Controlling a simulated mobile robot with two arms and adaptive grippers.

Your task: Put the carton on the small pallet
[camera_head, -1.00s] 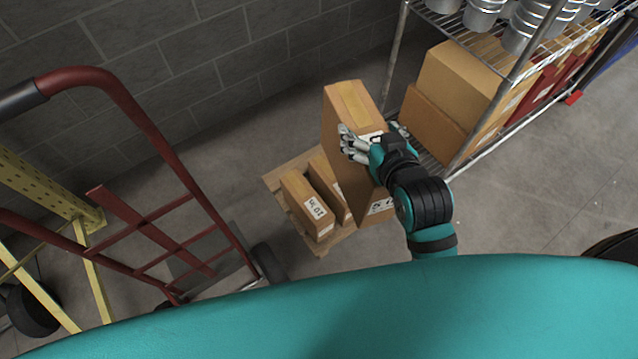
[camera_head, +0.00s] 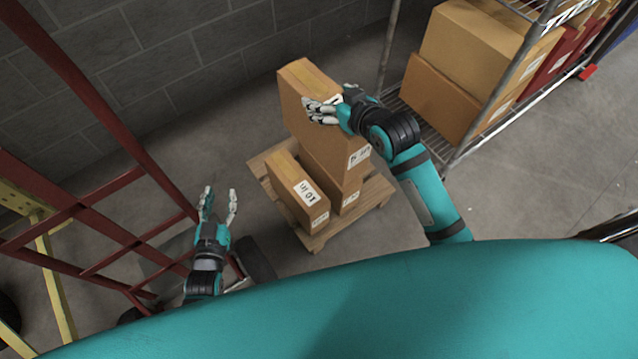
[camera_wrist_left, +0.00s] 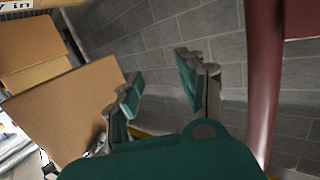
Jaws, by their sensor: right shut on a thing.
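The carton (camera_head: 312,118) is a tall brown box with a tape strip on top and a white label low on its side. My right gripper (camera_head: 330,108) is shut on its upper part. The carton is over the back of the small wooden pallet (camera_head: 372,199), above or against a carton there; I cannot tell whether it touches. Two smaller cartons stand on the pallet, a front left one (camera_head: 297,194) and one behind it (camera_head: 335,184). My left gripper (camera_head: 219,190) is open and empty, left of the pallet. Its open fingers also show in the left wrist view (camera_wrist_left: 155,75).
A red hand truck (camera_head: 110,140) stands at the left, close to my left gripper, with a yellow frame (camera_head: 40,225) beyond. A wire shelf with cartons (camera_head: 470,50) stands at the right. A grey block wall (camera_head: 190,60) is behind. Floor right of the pallet is clear.

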